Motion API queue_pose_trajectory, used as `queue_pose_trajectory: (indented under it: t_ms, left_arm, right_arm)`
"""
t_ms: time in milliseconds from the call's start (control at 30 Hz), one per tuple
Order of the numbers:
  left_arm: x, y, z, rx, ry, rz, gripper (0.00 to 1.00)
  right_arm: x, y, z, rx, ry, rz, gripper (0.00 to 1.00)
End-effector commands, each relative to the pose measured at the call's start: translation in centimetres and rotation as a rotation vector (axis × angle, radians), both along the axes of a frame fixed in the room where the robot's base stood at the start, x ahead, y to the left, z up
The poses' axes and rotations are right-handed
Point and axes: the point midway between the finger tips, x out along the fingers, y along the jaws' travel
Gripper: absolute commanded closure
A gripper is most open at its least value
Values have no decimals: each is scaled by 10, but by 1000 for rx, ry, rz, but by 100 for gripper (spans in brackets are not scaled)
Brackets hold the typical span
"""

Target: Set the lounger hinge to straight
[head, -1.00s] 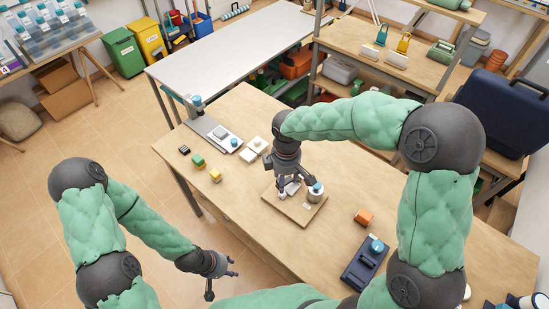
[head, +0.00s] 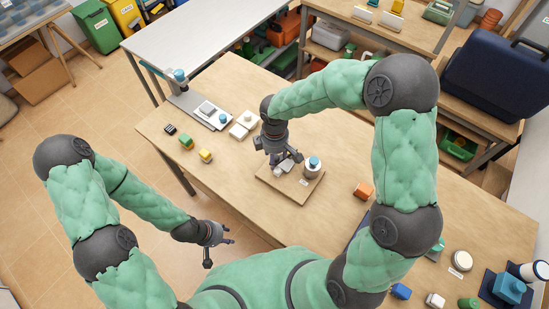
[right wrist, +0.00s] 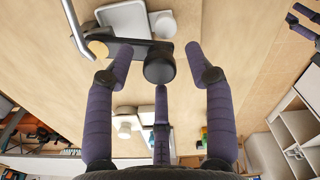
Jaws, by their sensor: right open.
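A small wooden board (head: 290,190) lies on the wooden table. On it stand a grey cylinder with a blue top (head: 313,168) and a pale piece partly hidden by my right gripper (head: 284,160). I take this fixture for the lounger hinge, but its angle cannot be told in the head view. In the right wrist view, a black arm with a round black end (right wrist: 160,65) and a brass disc (right wrist: 97,48) lies beyond the open fingers of my right gripper (right wrist: 165,70); contact cannot be told. My left gripper (head: 225,238) is open and empty, left of the table's front edge.
An orange block (head: 363,190) is right of the board. Yellow (head: 206,156) and green (head: 186,142) blocks and white blocks (head: 238,131) are to the left. A blue case (head: 490,80) stands at the back right. Bare tabletop lies in front of the board.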

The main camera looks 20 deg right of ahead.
Motion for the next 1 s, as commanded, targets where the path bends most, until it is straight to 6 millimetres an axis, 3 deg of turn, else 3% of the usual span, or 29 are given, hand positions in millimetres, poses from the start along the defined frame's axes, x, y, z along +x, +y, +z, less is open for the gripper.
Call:
queue_pose_trajectory:
  t_ms: [433, 633, 1000]
  left_arm:
    - [0, 0, -3, 0, 0, 0, 60]
    - [0, 0, -3, 0, 0, 0, 60]
    - [0, 0, -3, 0, 0, 0, 60]
  right_arm:
    - [0, 0, -10, 0, -1, 0, 46]
    - [0, 0, -10, 1, 0, 0, 100]
    - [2, 7, -10, 0, 1, -14, 100]
